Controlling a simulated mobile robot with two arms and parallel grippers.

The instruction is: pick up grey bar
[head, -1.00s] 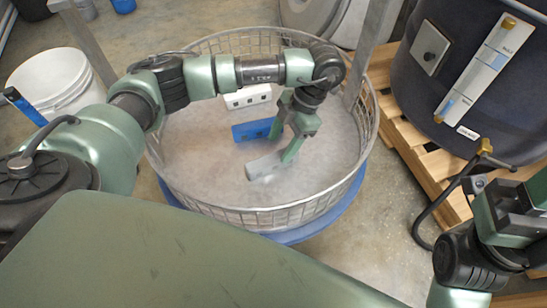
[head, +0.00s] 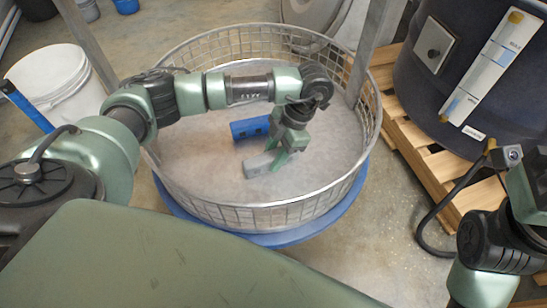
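The grey bar (head: 258,167) lies on the pale substrate inside the round wire basket (head: 172,190), in its middle. My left gripper (head: 277,150) reaches down from above at the bar's right end. Its two green fingers look spread apart, one on the far side and one on the near side of that end. The gripper covers the right end, so contact is not clear. My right gripper (head: 525,190) shows only in part at the right edge, outside the basket; its fingertips are not clear.
A blue block (head: 246,129) lies just behind the bar. The basket has a blue base ring (head: 290,238) and metal posts. A white bucket (head: 50,80) stands at left. A dark drum (head: 420,90) on a wooden pallet (head: 440,165) stands at right with a black hose (head: 432,215).

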